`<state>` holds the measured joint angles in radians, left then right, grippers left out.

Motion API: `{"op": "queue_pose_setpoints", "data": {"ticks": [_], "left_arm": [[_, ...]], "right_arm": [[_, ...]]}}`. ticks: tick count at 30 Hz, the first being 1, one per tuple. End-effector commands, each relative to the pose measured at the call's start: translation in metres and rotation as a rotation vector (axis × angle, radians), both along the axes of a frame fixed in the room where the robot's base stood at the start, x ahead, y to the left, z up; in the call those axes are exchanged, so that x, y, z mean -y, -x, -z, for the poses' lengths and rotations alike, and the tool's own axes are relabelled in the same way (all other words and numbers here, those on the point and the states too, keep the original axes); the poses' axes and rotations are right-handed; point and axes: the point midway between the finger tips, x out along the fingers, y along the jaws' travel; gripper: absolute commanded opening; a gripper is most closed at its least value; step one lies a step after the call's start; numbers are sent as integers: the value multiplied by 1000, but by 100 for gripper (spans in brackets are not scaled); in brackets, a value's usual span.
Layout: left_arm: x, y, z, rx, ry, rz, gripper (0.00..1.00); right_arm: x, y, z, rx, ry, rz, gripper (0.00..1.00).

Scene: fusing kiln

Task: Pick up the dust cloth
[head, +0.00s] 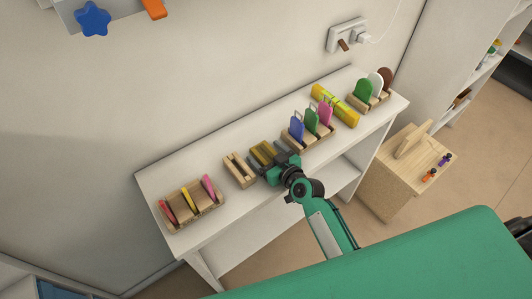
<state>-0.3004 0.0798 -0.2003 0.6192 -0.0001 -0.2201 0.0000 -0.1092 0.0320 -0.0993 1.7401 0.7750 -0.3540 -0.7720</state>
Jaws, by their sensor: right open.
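Two yellow things lie on the white shelf top, and I cannot tell for sure which is the dust cloth. One is a small dark-yellow striped piece (262,152) near the middle, right beside my right gripper. The other is a brighter yellow, long bundle (335,106) farther right, between two wooden racks. My right gripper (270,170) is open at the near side of the striped piece and partly covers the view there. I cannot tell if it touches. My left gripper is out of view.
Wooden racks with coloured pieces stand at the left (190,205), centre right (310,132) and far right (370,93) of the shelf top. An empty slotted wooden holder (240,170) is left of my gripper. A wooden cabinet (393,185) stands at the right. A wall socket (347,36) is above.

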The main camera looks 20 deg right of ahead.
Motion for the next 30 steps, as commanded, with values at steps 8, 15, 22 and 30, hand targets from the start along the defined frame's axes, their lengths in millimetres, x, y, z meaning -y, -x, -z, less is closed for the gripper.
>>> {"op": "queue_pose_setpoints", "data": {"ticks": [8, 15, 22, 30], "left_arm": [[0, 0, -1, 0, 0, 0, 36], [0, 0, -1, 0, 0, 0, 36], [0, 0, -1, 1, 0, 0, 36], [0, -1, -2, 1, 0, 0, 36]], "right_arm": [[-1, -3, 2, -1, 0, 0, 85], [-1, -3, 1, -1, 0, 0, 41], [-1, -3, 1, -1, 0, 0, 37], [-2, -3, -12, 3, -1, -1, 37]]}}
